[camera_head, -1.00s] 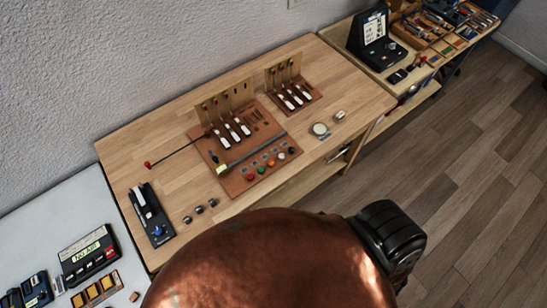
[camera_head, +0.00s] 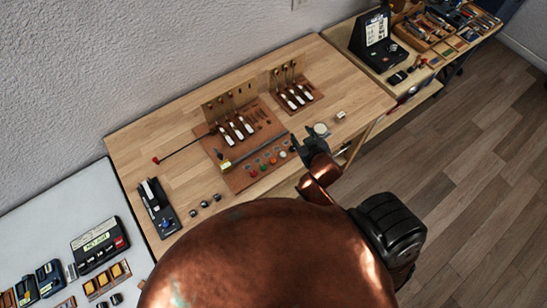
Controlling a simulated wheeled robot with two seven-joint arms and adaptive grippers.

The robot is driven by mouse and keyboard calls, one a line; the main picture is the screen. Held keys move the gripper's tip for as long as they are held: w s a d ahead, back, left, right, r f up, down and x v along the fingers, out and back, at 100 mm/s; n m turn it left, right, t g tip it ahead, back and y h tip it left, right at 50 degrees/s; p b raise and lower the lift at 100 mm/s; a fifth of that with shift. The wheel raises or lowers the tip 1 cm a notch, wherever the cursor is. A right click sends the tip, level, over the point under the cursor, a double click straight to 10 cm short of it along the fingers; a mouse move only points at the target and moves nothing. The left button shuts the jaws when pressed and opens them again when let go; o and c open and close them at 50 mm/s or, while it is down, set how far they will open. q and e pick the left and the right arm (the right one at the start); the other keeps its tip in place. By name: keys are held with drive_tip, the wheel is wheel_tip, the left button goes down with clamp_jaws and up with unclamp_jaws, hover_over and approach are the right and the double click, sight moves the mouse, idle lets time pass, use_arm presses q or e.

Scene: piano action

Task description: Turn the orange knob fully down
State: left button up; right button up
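A row of small coloured knobs lies along the front of the brown wooden board (camera_head: 232,181) on the table. From left to right I see a red knob (camera_head: 252,173), a green one and reddish-orange ones. The knobs are too small for me to tell which way any is turned. My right gripper (camera_head: 302,136) is at the right end of this row, beside the board. Its dark fingers look spread apart, with nothing seen between them. It partly covers the board's right corner. My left gripper is not in view.
White-handled levers (camera_head: 238,128) stand behind the knob row, with a second lever set (camera_head: 296,97) further right. A round dial (camera_head: 321,129) lies close to my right gripper. A dark device (camera_head: 158,208) stands at the table's left.

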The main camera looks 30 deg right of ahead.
drive_tip(key=w+a+r+n+t+y, duration=0.3)
drive_tip(key=w+a+r+t, duration=0.25)
drive_tip(key=r, duration=0.55)
drive_tip(key=w+a+r+n+t+y, duration=0.2)
drive_tip(key=w+a+r+n+t, duration=0.15)
drive_tip(key=w+a+r, duration=0.5)
drive_tip(key=s+a+r+n+g+y, duration=0.2)
drive_tip(key=s+a+n+g+y, duration=0.15)
drive_tip(key=a+n+y, duration=0.45)
drive_tip(key=s+a+r+n+g+y, duration=0.35)
drive_tip(key=a+n+y, duration=0.25)
drive_tip(key=a, duration=0.4)
drive_tip(key=s+a+f+n+g+y, duration=0.1)
drive_tip(key=s+a+f+n+g, duration=0.2)
drive_tip(key=f+g, duration=0.1)
drive_tip(key=n+g+h, duration=0.1)
drive_tip(key=g+h, duration=0.7)
drive_tip(key=h, duration=0.8)
hover_over(273, 160)
wheel_tip(273, 160, down, 26)
drive_tip(key=shift+r, duration=0.15)
drive_tip(key=shift+d+f+h, duration=0.25)
drive_tip(key=shift+h, duration=0.05)
drive_tip(key=shift+a+f+p, duration=0.15)
drive_tip(key=shift+f+p, duration=0.35)
drive_tip(key=shift+f, duration=3.05)
